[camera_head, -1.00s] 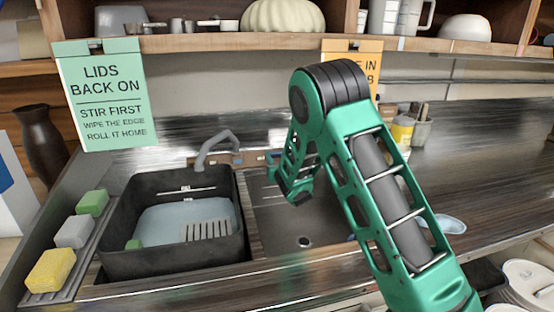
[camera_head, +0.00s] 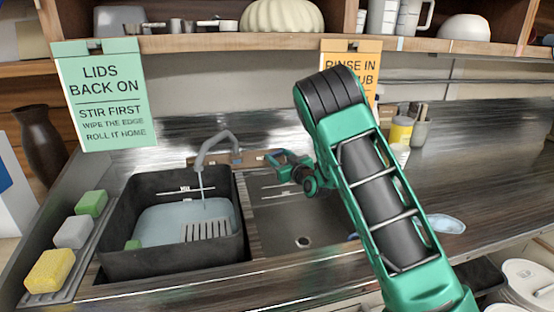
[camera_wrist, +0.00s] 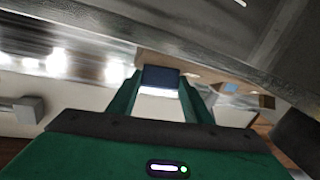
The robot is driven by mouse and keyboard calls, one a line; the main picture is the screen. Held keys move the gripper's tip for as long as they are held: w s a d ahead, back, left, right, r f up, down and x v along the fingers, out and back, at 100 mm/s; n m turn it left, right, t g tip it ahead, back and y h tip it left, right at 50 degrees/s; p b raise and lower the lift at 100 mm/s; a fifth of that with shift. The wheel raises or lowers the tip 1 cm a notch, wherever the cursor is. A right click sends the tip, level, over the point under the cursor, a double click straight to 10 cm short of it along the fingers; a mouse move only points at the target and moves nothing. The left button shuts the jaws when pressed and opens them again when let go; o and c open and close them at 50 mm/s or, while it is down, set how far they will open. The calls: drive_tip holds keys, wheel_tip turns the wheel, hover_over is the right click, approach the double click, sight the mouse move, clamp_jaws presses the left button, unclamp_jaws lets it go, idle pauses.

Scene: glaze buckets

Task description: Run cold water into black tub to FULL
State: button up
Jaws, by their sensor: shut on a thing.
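The black tub (camera_head: 128,250) stands in the left part of the sink. It holds pale blue water (camera_head: 170,222), whose surface lies below the white marks (camera_head: 185,189) on the tub's back wall; their lettering is too small to read surely. The grey spout (camera_head: 213,140) arches over the tub, and a thin stream (camera_head: 202,185) runs from it into the water. My gripper (camera_head: 274,157) is right of the spout, at the tap fittings. In the wrist view its fingers (camera_wrist: 159,88) are shut on a dark blue tap handle (camera_wrist: 160,77).
Sponges (camera_head: 73,232) line the left edge. The right basin (camera_head: 300,222) is empty. Signs hang from the shelf (camera_head: 240,42) above.

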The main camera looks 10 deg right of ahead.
drive_tip(key=shift+d+n+y, duration=0.2)
drive_tip(key=shift+n+y, duration=0.2)
drive_tip(key=shift+n, duration=0.1)
drive_tip(key=shift+w+d+r+n+g+y, duration=0.1)
drive_tip(key=shift+n+g+y, duration=0.35)
drive_tip(key=shift+n, duration=0.3)
drive_tip(key=shift+d+r+n+g+y, duration=0.1)
drive_tip(key=shift+n+g+y, duration=0.25)
drive_tip(key=shift+n+y, duration=0.3)
drive_tip(key=shift+a+n+g+y, duration=0.1)
drive_tip(key=shift+n+g+y, duration=0.5)
drive_tip(key=shift+n, duration=0.4)
drive_tip(key=o, duration=1.1)
drive_tip(key=shift+c, duration=0.2)
drive_tip(key=shift+f, duration=0.1)
drive_tip(key=v, duration=1)
drive_tip(key=shift+s+d, duration=0.2)
drive_tip(key=shift+s, duration=0.05)
